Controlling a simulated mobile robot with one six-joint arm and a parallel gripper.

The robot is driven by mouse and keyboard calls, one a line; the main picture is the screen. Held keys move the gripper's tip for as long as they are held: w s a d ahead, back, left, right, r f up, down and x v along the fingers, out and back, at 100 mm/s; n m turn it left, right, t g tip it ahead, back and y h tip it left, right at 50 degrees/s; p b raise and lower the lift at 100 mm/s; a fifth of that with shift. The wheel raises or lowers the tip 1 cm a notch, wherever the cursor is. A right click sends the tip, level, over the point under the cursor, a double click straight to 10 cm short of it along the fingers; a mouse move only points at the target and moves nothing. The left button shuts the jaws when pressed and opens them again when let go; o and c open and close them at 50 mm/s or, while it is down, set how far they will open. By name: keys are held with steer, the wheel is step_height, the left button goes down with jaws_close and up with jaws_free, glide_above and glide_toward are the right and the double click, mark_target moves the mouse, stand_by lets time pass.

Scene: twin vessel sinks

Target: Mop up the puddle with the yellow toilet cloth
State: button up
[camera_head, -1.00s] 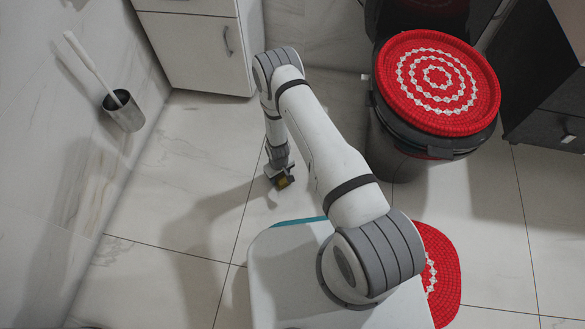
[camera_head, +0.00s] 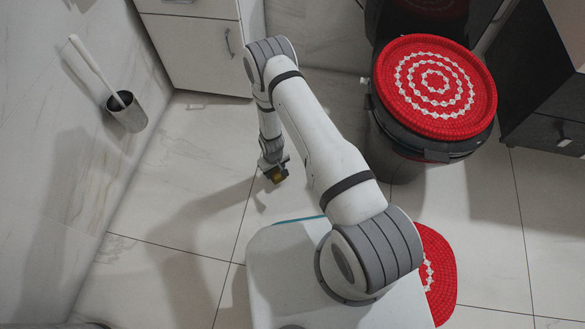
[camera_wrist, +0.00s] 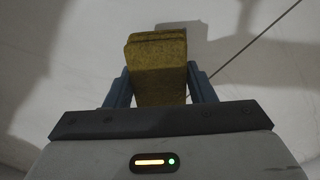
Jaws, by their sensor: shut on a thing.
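My gripper (camera_head: 276,170) is low over the tiled floor, between the white cabinet and the toilet. It is shut on the yellow cloth (camera_head: 279,177), which shows only as a small dark-yellow patch in the head view. In the wrist view the cloth (camera_wrist: 157,65) is a folded, thick olive-yellow block between the two blue-grey fingers of my gripper (camera_wrist: 159,85), sticking out beyond them. A shadow lies on the pale floor behind it. I cannot tell whether the cloth touches the floor. I cannot make out a clear puddle edge in either view.
A dark toilet with a red-and-white lid cover (camera_head: 436,85) stands to the right. A white cabinet (camera_head: 197,50) is at the back. A brush holder (camera_head: 127,112) is by the left wall. A red mat (camera_head: 437,275) lies at lower right. Floor left of my gripper is clear.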

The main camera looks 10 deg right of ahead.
steer(key=shift+r+p, duration=0.9)
steer(key=shift+r, duration=0.75)
